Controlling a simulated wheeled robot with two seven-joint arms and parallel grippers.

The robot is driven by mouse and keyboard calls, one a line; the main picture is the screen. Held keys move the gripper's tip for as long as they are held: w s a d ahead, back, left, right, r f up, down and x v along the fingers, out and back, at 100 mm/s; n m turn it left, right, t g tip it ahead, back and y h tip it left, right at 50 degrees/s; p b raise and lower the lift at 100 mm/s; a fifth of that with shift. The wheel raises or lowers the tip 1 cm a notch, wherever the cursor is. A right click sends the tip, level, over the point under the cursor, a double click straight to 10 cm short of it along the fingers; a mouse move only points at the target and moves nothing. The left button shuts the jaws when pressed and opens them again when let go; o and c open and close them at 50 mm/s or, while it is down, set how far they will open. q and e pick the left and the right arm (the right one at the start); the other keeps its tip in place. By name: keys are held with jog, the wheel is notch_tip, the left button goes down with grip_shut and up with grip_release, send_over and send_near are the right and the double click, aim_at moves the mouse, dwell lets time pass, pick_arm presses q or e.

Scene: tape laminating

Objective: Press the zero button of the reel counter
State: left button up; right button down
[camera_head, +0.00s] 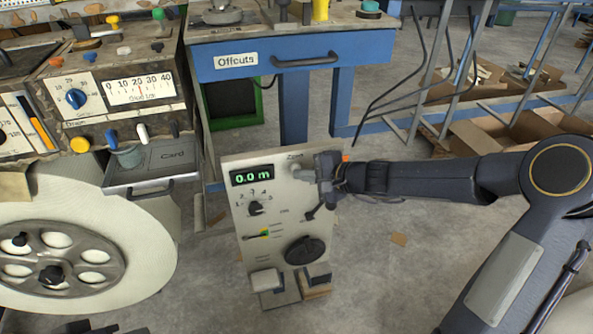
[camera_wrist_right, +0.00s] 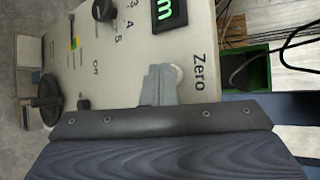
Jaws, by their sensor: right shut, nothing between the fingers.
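The reel counter (camera_head: 272,222) is an upright pale panel with a green display (camera_head: 252,176) that reads 0.0 m. In the head view, my right gripper (camera_head: 301,173) is at the panel's upper right, just below the "Zero" label (camera_head: 294,156). In the right wrist view, a pale round zero button (camera_wrist_right: 178,76) shows beside the label, partly hidden by the shut fingers of my right gripper (camera_wrist_right: 160,86). The fingertips overlap the button's edge; I cannot tell whether they touch it. The gripper holds nothing. My left gripper is not clearly in view.
The panel also bears a selector knob (camera_head: 256,208) and a large black knob (camera_head: 305,251). A big pale reel (camera_head: 130,262) and a control console (camera_head: 110,85) stand at left. A blue "Offcuts" bench (camera_head: 350,52) is behind. Floor right of the panel is mostly clear.

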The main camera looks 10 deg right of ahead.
jog(key=shift+s+b, duration=0.35)
jog(key=shift+s, duration=0.35)
jog(key=shift+f, duration=0.1)
jog(key=s+b, duration=0.2)
jog(key=s, duration=0.3)
jog(key=shift+d+b, duration=0.15)
jog(key=shift+b, duration=0.15)
dwell(0.3)
